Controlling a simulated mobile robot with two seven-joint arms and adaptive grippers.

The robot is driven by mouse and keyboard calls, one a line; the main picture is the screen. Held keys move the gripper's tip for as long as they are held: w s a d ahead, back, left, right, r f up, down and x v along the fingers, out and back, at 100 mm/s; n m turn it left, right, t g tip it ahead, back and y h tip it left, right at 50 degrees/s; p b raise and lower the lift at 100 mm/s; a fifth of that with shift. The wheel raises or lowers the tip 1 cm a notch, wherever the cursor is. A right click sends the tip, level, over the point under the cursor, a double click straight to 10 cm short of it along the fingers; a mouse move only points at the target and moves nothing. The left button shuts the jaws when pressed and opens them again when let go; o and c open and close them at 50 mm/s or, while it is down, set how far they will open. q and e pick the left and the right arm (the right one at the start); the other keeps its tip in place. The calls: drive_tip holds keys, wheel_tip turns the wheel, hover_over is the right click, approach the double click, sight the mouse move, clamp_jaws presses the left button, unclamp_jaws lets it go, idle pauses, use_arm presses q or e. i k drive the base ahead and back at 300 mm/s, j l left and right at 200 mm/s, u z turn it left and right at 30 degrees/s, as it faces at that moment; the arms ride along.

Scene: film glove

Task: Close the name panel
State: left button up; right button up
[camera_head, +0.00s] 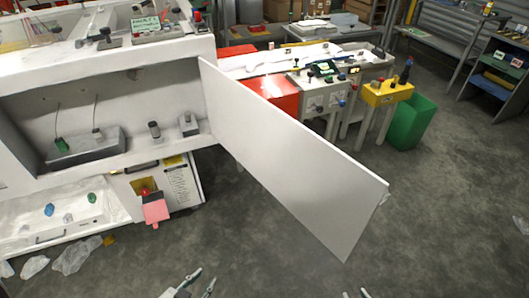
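The name panel (290,155) is a plain white flat door. It stands wide open, swung out from the right side of a white cabinet (120,62), and its free end reaches toward the lower right. The cabinet's recess is exposed and holds small grey fittings and a green-tipped part. My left gripper (205,277) shows at the bottom edge, left of centre, with its fingers apart and empty. My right gripper (355,292) barely shows at the bottom edge, below the panel's free end, with its fingertips apart. Neither gripper touches the panel. Most of both grippers is out of view.
Behind the panel are a red box (272,95), a grey control box (322,92), a yellow box (388,92) and a green bin (412,122). Shelving (497,75) stands far right. The floor before the panel is clear.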

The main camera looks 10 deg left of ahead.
sight(333, 195)
drive_tip(key=l+u, duration=0.3)
drive_tip(key=l, duration=0.15)
drive_tip(key=l+u, duration=0.25)
drive_tip(key=l, duration=0.2)
drive_tip(key=l+u, duration=0.45)
drive_tip(key=l, duration=0.5)
drive_tip(key=l+u, duration=0.45)
drive_tip(key=l, duration=0.45)
drive_tip(key=l+u, duration=0.25)
drive_tip(key=k+l+u, duration=0.15)
drive_tip(key=l+u, duration=0.15)
drive_tip(key=l, duration=0.15)
drive_tip(key=k+l, duration=0.35)
drive_tip(key=k, duration=0.15)
drive_tip(key=i+j, duration=0.35)
drive_tip(key=i, duration=0.15)
